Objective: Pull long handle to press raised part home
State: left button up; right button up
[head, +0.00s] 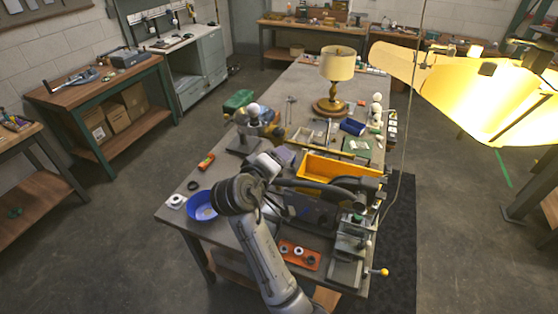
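A dark machine with a long bar-like part (305,184) stands near the front of the bench, before a yellow bin. A grey fixture (350,245) sits at the bench's front right corner, with a yellow ball knob (384,272) on a short rod sticking out to the right. I cannot tell which of these is the long handle, and I cannot make out the raised part. One grey arm of mine rises from the bottom middle and bends by the blue bowl. Its bulk covers part of the machine, and no gripper fingers show clearly.
A yellow bin (337,170), a blue bowl (201,206), and an orange tray (299,255) with small round parts crowd the bench's near end. A table lamp (336,78) stands farther back. A large lit shade (490,95) hangs at the upper right. Floor is open on the left.

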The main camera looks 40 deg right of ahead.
dwell(0.5)
jog(key=a+r+m+t+y, duration=0.2)
jog(key=a+t+y, duration=0.35)
jog(key=y, duration=0.25)
jog(key=s+a+f+n+y, duration=0.1)
jog(key=s+a+f+y, duration=0.2)
jog(key=s+f, duration=0.1)
jog(key=s+f+n+g+y, duration=0.3)
jog(key=s+f+g, duration=0.5)
jog(key=s+f, duration=2.2)
notch_tip(320, 180, up, 19)
jog(key=s+p, duration=0.1)
jog(key=p, duration=1.6)
jog(key=shift+s+r+p, duration=0.15)
jog(key=shift+s+p, duration=0.05)
jog(key=shift+p, duration=0.1)
